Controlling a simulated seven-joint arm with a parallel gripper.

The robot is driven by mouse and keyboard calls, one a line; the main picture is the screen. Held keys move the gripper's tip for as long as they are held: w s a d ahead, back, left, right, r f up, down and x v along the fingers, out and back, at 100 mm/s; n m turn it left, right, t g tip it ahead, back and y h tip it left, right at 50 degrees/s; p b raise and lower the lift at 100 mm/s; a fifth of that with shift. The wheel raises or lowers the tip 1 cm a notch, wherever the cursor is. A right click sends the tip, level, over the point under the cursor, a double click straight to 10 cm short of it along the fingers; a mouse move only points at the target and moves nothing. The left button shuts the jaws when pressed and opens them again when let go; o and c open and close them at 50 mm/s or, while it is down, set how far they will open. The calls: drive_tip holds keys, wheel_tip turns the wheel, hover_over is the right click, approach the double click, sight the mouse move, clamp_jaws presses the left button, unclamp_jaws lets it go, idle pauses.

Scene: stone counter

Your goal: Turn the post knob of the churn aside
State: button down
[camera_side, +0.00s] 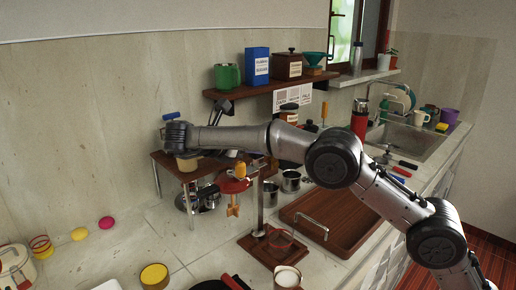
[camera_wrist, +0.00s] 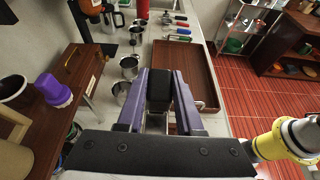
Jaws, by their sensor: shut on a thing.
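In the wrist view my gripper (camera_wrist: 159,85) has its two purple fingers closed on a black block (camera_wrist: 160,92), which I take for the post knob. In the side view a metal post (camera_side: 261,207) stands upright on a wooden base (camera_side: 252,245), in front of the small wooden shelf; I take this for the churn. A red piece with a yellow part hanging below it (camera_side: 233,198) is beside the post, to its left.
A wooden tray (camera_side: 350,222) lies right of the post; it also shows in the wrist view (camera_wrist: 196,65).

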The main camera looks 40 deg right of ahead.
drive_tip(key=shift+d+r+m+g, duration=0.15)
drive_tip(key=shift+m+g, duration=0.35)
drive_tip(key=shift+g, duration=0.1)
drive_tip(key=c, duration=0.6)
unclamp_jaws()
drive_tip(key=shift+o, duration=0.2)
drive_tip(key=shift+n+t, duration=0.3)
